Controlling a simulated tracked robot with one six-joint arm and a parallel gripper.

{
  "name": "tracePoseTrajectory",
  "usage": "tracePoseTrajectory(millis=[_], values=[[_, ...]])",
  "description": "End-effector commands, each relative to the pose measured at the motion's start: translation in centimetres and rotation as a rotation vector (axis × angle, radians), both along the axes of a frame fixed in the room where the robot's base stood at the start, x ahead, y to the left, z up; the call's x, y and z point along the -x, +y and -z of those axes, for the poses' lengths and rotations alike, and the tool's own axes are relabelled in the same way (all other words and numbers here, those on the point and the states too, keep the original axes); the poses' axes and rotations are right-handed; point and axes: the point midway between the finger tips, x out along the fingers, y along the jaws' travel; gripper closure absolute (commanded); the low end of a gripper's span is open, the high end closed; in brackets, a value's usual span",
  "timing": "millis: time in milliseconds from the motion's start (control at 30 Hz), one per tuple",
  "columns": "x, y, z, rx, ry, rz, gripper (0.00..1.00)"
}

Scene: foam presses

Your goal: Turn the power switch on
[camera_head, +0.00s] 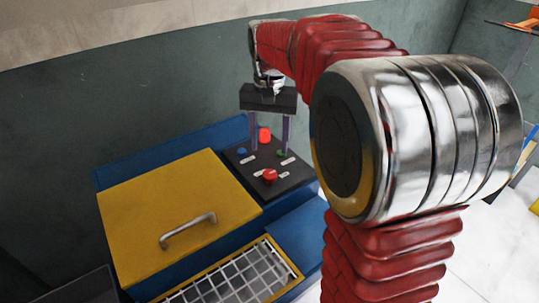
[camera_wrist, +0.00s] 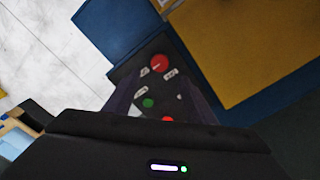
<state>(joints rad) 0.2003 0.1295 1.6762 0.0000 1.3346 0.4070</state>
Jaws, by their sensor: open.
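A dark control panel (camera_head: 298,172) sits on the blue press. It carries a red block-shaped control (camera_head: 264,134) at the back, a red round knob (camera_head: 270,175) at the front, a green button (camera_head: 281,153) and a blue button (camera_head: 242,151). The small white labels are too small to read, so I cannot tell which one is the power switch. My gripper (camera_head: 270,149) is open and points down over the panel, its fingers apart and empty. In the wrist view, the round knob (camera_wrist: 160,63) and green button (camera_wrist: 148,103) show; the rear red control (camera_wrist: 167,119) is partly hidden by my gripper.
The press has a yellow lid (camera_head: 175,205) with a metal handle (camera_head: 187,231), left of the panel. A wire grid (camera_head: 235,280) in a yellow frame lies in front. A grey-green wall (camera_head: 130,120) stands close behind. White floor is open at the right.

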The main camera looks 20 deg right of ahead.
Motion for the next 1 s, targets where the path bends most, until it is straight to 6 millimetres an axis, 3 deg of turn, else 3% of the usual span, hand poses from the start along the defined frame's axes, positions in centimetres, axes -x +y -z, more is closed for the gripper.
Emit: tracePoseTrajectory(millis=[100,300,1000], values=[[-0.1,0.0,-1.9,0.001,-0.003,0.000,0.49],[0.0,0.0,-3.7,0.001,-0.001,0.000,0.49],[-0.5,-0.1,-3.8,0.004,-0.020,-0.032,0.49]])
